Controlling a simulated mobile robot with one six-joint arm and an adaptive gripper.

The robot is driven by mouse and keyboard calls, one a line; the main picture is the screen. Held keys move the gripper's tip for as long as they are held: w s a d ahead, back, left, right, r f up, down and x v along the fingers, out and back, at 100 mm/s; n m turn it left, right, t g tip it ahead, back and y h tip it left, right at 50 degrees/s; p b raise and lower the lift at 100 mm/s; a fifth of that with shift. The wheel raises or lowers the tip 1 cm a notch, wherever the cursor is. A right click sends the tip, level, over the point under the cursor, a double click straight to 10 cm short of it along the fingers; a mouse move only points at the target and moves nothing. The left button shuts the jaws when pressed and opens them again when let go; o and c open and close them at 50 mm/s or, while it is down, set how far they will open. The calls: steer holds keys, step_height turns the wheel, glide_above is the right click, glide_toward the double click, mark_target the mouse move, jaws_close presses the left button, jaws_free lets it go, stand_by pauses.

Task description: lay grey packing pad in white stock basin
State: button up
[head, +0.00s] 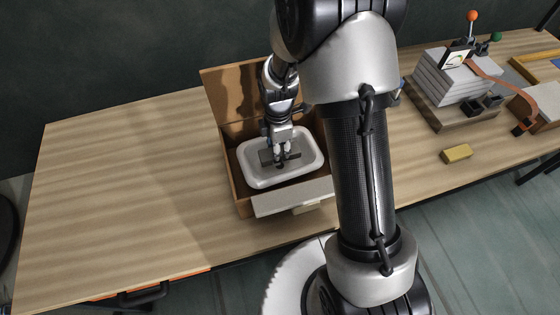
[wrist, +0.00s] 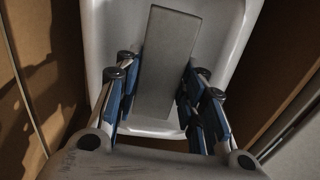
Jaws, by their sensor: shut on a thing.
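The white stock basin (head: 252,178) sits inside an open cardboard box. The grey packing pad (head: 266,157) is within the basin's outline, low over its floor; I cannot tell whether it touches. My gripper (head: 283,158) points down into the basin and is shut on the pad. In the wrist view, the pad (wrist: 166,62) runs lengthwise between the blue-lined fingers of my gripper (wrist: 160,100), with the white basin (wrist: 236,50) around and beneath it. The fingers and wrist hide part of the pad in the head view.
The brown box (head: 231,170) has a raised flap at the back and a pale flap (head: 292,197) at the front. A yellow block (head: 456,153) lies to the right. Further right, a grey stack (head: 450,78) stands on a wooden base. The table's left side is clear.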

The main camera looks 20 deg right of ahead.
steer(key=shift+f+b, duration=0.7)
steer(key=shift+f, duration=1.75)
steer(key=shift+f, duration=0.1)
steer(key=o, duration=0.4)
steer(key=shift+f, duration=0.1)
steer(key=shift+o, duration=0.9)
